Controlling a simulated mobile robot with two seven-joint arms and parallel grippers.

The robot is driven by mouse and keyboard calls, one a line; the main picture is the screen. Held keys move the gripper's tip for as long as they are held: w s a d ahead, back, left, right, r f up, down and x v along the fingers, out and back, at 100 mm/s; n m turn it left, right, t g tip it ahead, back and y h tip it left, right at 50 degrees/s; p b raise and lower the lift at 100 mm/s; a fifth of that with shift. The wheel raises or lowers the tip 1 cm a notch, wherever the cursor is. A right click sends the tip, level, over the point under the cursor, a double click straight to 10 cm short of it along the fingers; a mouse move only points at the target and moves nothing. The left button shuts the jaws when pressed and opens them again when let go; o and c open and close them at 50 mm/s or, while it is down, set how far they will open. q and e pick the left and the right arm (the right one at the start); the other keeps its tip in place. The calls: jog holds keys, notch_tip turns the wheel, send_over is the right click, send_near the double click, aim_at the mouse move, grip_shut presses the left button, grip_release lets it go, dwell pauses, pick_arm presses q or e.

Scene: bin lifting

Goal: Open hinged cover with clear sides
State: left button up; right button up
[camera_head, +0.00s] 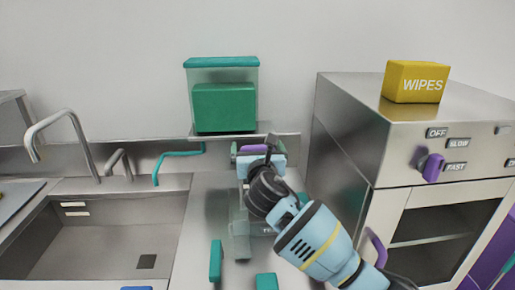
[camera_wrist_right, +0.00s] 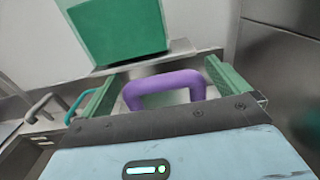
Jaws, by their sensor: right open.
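A purple handle (camera_head: 253,148) shows just beyond my right gripper (camera_head: 258,155) over the counter. In the right wrist view the handle (camera_wrist_right: 165,88) is an arch between the two green fingers of my right gripper (camera_wrist_right: 162,72). The fingers are open and apart from the handle's sides; I cannot tell whether anything touches. Clear, see-through panels (camera_head: 240,240) stand below the gripper on the counter, partly hidden by my right arm. How the handle joins them is hidden. My left gripper is not in view.
A clear bin with a teal lid (camera_head: 222,62) and a green block (camera_head: 225,108) sits on a back shelf (camera_head: 290,135). Teal pieces (camera_head: 215,260) stand at the front of the counter. A sink (camera_head: 100,240) is left; a steel cabinet (camera_head: 345,130) with a yellow wipes box (camera_head: 415,82) is right.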

jog(key=shift+w, duration=0.25)
jog(key=shift+c, duration=0.4)
jog(key=c, duration=1)
jog(key=shift+w+r+g, duration=0.4)
jog(key=shift+w+r, duration=0.05)
jog(key=shift+w, duration=0.15)
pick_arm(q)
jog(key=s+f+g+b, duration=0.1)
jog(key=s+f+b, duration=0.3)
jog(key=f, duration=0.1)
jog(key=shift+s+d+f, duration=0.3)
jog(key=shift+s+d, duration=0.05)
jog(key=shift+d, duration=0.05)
pick_arm(e)
jog(key=w+g, duration=0.1)
jog(key=w, duration=0.2)
jog(key=w+r+g, duration=0.1)
jog(key=w+g, duration=0.1)
jog(key=w, duration=0.2)
jog(key=w+r+g, duration=0.1)
jog(key=w, duration=0.3)
jog(key=shift+w+r+g, duration=0.1)
jog(key=shift+r+g, duration=0.05)
jog(key=shift+g, duration=0.25)
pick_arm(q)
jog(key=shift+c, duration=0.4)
pick_arm(e)
jog(key=shift+r, duration=0.1)
